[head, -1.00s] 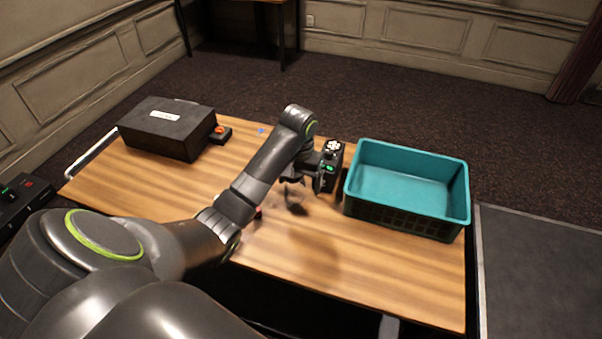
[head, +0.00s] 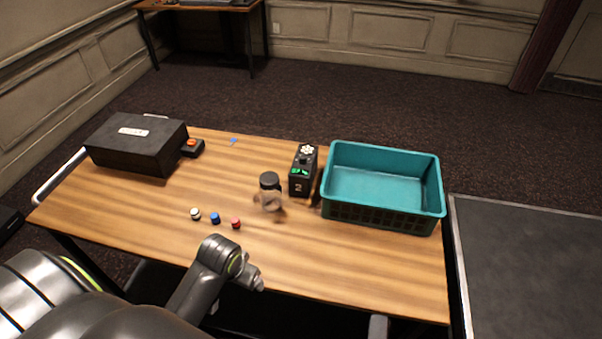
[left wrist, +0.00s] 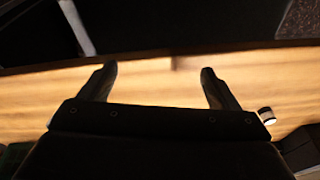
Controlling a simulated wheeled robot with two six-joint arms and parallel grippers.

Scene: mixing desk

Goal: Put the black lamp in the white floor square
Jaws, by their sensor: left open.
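No black lamp and no white floor square can be made out in either view. My left gripper is in front of the table's near edge in the head view, its fingers hard to make out there. In the left wrist view my left gripper (left wrist: 160,80) has its two fingers wide apart with only wood table behind them. A small dark and white round piece (left wrist: 267,115) lies right of the fingers in that view. My right gripper is not in view.
The wooden table (head: 330,270) holds a black box (head: 137,150), a red-button box (head: 193,147), a dark-lidded jar (head: 270,192), a black device marked 2 (head: 303,172), a teal crate (head: 384,216), and white (head: 195,214), blue (head: 215,218) and red (head: 236,223) caps. A dark panel (head: 530,265) is right.

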